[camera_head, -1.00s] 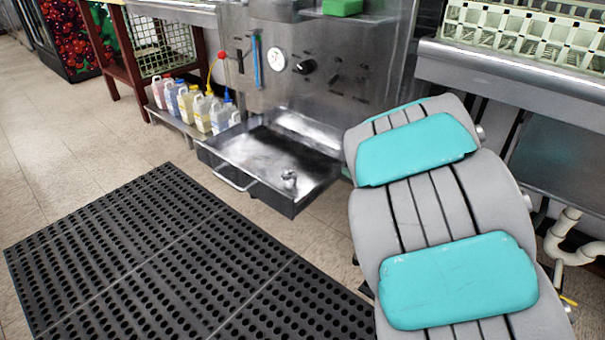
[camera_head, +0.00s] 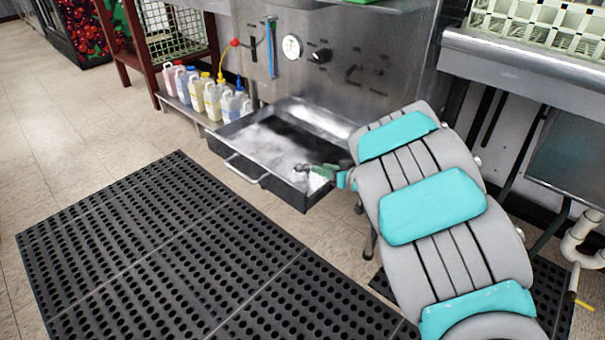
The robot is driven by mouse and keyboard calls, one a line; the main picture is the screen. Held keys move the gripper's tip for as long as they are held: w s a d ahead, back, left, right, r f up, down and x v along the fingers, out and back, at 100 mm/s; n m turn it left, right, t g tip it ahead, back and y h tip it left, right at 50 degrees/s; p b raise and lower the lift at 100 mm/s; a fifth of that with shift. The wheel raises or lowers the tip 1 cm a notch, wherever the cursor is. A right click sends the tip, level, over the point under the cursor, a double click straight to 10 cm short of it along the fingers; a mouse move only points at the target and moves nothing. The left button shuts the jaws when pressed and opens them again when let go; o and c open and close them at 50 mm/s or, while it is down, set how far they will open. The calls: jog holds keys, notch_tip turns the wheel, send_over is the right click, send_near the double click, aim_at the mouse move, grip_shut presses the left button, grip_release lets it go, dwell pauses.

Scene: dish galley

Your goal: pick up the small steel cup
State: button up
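A pulled-out steel drawer (camera_head: 228,161) with a shallow tray juts from the front of the steel machine. My gripper (camera_head: 308,168) is over the right front part of this tray, at the end of my grey and teal arm. It shows small and dark, with a green part behind it. The small steel cup is hard to make out now; a little bright metal shows right at the gripper, and I cannot tell cup from fingers there. I cannot tell whether the fingers are open, shut or touching the cup.
Several plastic bottles (camera_head: 212,98) stand on a low shelf left of the drawer. A black perforated mat (camera_head: 150,240) covers the floor in front. A white rack (camera_head: 540,25) sits on the counter at upper right. White pipes (camera_head: 582,235) run below it.

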aim_at(302, 172)
jog(key=x, duration=0.5)
jog(key=shift+f, duration=0.1)
jog(key=shift+s, duration=0.1)
grip_shut()
dwell(0.3)
